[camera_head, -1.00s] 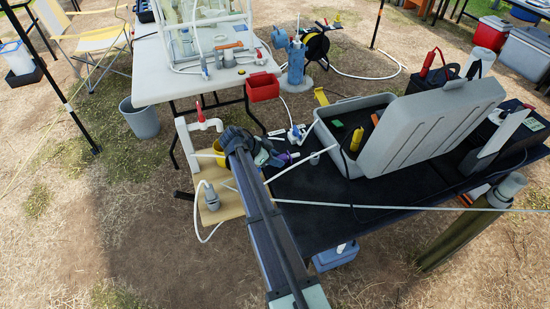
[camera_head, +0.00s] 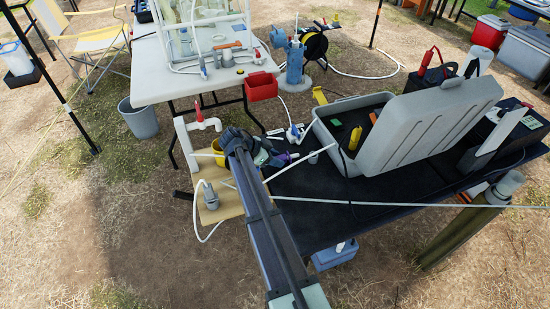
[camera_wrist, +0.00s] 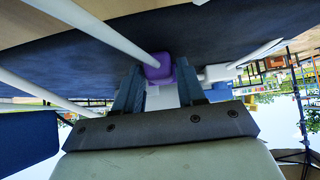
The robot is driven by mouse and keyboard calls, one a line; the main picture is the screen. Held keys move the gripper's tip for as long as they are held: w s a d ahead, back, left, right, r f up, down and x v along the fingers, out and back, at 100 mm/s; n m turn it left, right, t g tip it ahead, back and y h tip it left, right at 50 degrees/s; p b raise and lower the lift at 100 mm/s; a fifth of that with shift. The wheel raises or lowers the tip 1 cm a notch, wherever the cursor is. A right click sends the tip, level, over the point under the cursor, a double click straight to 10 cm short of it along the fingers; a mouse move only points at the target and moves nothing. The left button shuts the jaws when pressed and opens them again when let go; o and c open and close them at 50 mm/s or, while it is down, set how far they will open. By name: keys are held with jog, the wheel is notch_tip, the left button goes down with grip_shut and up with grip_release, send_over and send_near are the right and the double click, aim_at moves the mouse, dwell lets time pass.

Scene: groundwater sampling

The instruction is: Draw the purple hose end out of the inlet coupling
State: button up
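The purple hose end (camera_wrist: 158,68) shows at the tips of my gripper's fingers (camera_wrist: 160,80) in the wrist view, with a white hose (camera_wrist: 105,32) running to it from the upper left. The fingers stand apart on either side of it; I cannot tell whether both touch it. A white part (camera_wrist: 161,97) shows between the fingers behind it. In the head view a small purple spot (camera_head: 283,157) shows right beside my gripper (camera_head: 268,155), over the left end of the black table. I cannot make out the inlet coupling or whether the hose end sits in it.
An open grey case (camera_head: 335,140) stands on the black table (camera_head: 320,200). A wooden board (camera_head: 222,207) with white pipe and a red-handled valve (camera_head: 200,115) adjoins its left end. A red bin (camera_head: 262,86) hangs on the white table (camera_head: 170,82) behind. Hoses cross near my gripper.

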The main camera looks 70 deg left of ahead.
jog(key=o, duration=0.4)
jog(key=shift+s+f, duration=0.45)
jog(key=shift+f, duration=0.25)
jog(key=shift+s+r, duration=0.1)
jog(key=w+r+v, duration=0.1)
jog(key=v, duration=0.7)
jog(key=shift+w, duration=0.1)
